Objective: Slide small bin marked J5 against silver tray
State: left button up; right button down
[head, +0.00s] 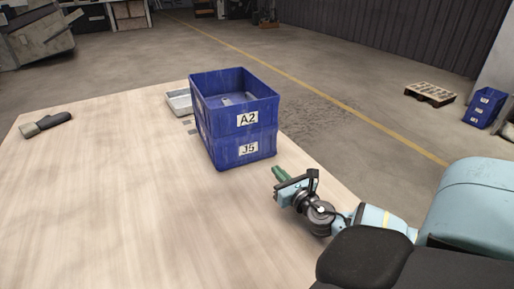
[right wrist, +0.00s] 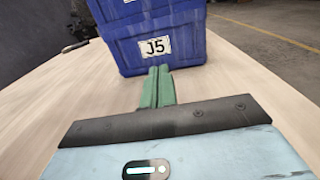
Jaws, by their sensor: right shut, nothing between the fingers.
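The blue bin marked J5 (head: 262,151) stands on the wooden table, with a blue bin marked A2 (head: 262,114) stacked on top of it. In the right wrist view the J5 bin (right wrist: 178,50) faces me. The silver tray (head: 178,102) lies behind the bins to the left, partly hidden by them. I cannot tell whether it touches the J5 bin. My right gripper (head: 276,173) is shut and empty, just off the near right of the J5 bin. Its green fingers (right wrist: 158,85) point at the J5 front, below the label. Contact is unclear. My left gripper is not in view.
A dark-handled tool (head: 47,124) lies at the table's left edge. Small brackets (head: 188,121) lie beside the tray. The table (head: 110,200) is clear at the front left.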

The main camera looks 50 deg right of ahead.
aim_at(253, 145)
jog(key=b+x, duration=0.1)
jog(key=x, duration=1.1)
jog(key=shift+w+f, duration=0.1)
jog(key=shift+w, duration=0.1)
jog(key=shift+w+d, duration=0.2)
jog(key=shift+w, duration=0.3)
jog(key=shift+w, duration=0.1)
